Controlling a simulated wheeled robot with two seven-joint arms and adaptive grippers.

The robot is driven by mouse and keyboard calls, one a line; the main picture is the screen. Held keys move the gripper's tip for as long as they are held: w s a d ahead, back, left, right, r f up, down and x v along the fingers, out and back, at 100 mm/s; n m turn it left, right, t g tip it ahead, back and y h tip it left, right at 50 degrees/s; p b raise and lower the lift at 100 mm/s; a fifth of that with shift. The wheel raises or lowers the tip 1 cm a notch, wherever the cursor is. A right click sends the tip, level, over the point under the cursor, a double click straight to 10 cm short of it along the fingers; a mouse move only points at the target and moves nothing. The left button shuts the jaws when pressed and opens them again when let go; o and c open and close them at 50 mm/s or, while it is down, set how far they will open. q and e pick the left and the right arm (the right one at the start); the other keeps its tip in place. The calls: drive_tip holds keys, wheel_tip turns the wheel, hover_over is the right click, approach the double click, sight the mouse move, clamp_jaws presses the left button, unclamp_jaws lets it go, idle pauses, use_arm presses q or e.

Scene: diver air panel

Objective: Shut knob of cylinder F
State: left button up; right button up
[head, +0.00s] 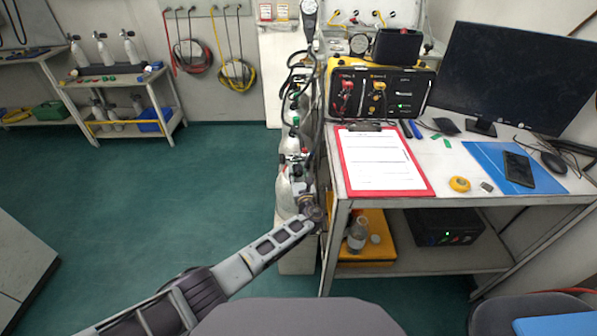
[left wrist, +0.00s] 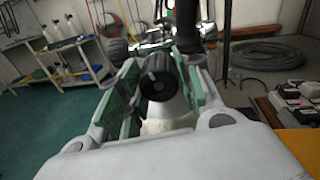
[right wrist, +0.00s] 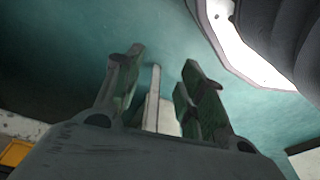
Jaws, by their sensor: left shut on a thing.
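My left gripper (head: 314,213) is at the near end of the row of white cylinders, beside the left edge of the table. In the left wrist view its green-padded fingers (left wrist: 158,82) are shut on a black round knob (left wrist: 157,86), one finger on each side. The knob sits on top of a pale cylinder (left wrist: 168,122), below valve fittings. The nearest white cylinder (head: 285,192) is partly hidden by hoses and my gripper. I cannot read a letter on it. My right gripper (right wrist: 154,88) shows only in the right wrist view, open and empty.
The table (head: 457,186) carries a red clipboard (head: 384,162), a yellow-cased panel (head: 378,92) and a monitor (head: 505,75). Hoses (head: 318,110) run close along its left edge. A bottle (head: 358,235) stands on the lower shelf. Green floor (head: 190,185) at left is clear.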

use_arm(q)
drive_tip(key=m+p, duration=0.3)
drive_tip(key=m, duration=0.5)
drive_tip(key=shift+s+f+m, duration=0.1)
drive_tip(key=shift+f+m, duration=0.05)
drive_tip(key=shift+m, duration=0.25)
drive_tip(key=shift+m+p, duration=0.35)
drive_tip(key=shift+m, duration=0.55)
drive_tip(key=m, duration=0.2)
drive_tip(key=shift+m+p, duration=0.35)
drive_tip(key=shift+m, duration=0.05)
drive_tip(key=m, duration=0.3)
drive_tip(key=shift+m+t+p, duration=0.3)
drive_tip(key=shift+p, duration=0.1)
drive_tip(key=shift+a+m+p, duration=0.15)
drive_tip(key=shift+m+p, duration=0.2)
drive_tip(key=shift+m, duration=1.75)
use_arm(e)
drive_tip(key=s+d+f, duration=0.7)
drive_tip(key=s+f, duration=0.1)
drive_tip(key=f, duration=0.3)
drive_tip(key=shift+s+f+t+h, duration=0.15)
drive_tip(key=shift+t+h, duration=0.15)
drive_tip(key=shift+h, duration=0.1)
use_arm(q)
drive_tip(key=shift+f, duration=0.1)
drive_tip(key=o, duration=1.1)
drive_tip(key=shift+c, duration=0.2)
use_arm(e)
drive_tip(key=shift+s, duration=0.1)
